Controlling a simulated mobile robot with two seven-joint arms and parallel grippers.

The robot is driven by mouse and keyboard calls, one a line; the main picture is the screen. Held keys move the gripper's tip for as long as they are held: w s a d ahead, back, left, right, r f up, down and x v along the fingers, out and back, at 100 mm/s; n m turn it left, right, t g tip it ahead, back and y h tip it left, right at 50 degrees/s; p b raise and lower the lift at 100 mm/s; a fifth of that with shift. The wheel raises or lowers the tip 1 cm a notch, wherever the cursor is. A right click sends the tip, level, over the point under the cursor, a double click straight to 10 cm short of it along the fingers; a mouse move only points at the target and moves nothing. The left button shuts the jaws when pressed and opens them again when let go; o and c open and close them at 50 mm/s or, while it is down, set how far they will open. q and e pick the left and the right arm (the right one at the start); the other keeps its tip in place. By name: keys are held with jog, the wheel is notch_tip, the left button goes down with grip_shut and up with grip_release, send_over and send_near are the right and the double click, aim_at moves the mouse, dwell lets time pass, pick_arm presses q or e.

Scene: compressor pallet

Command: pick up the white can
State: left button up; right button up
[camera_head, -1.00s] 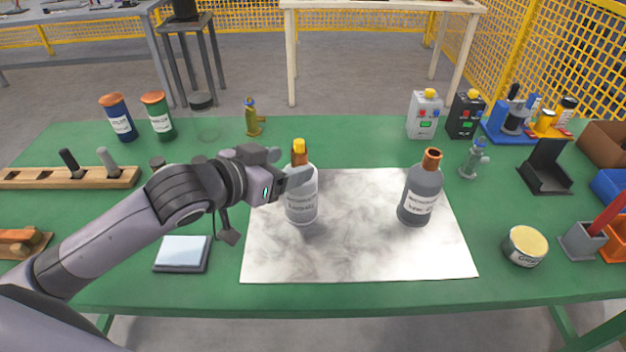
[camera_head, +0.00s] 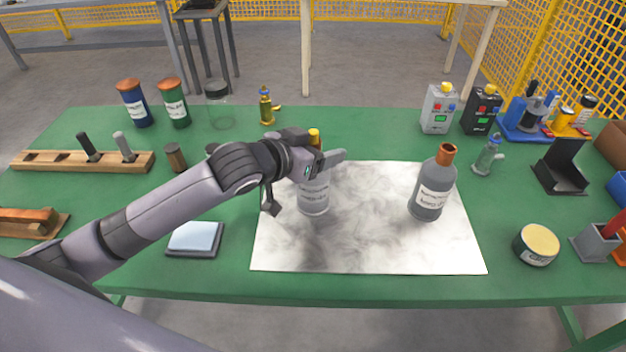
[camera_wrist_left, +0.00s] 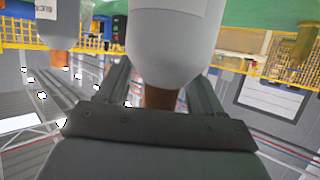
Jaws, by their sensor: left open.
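My right gripper is not in view.
A grey bottle (camera_head: 432,190) with a copper-coloured cap stands on the sheet's right part. A round tin (camera_head: 537,245) sits right of the sheet. A small flat pad (camera_head: 195,238) lies below my left arm. A wooden rack (camera_head: 60,161) is at the left.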

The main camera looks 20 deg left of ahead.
pick_arm(q)
grip_shut()
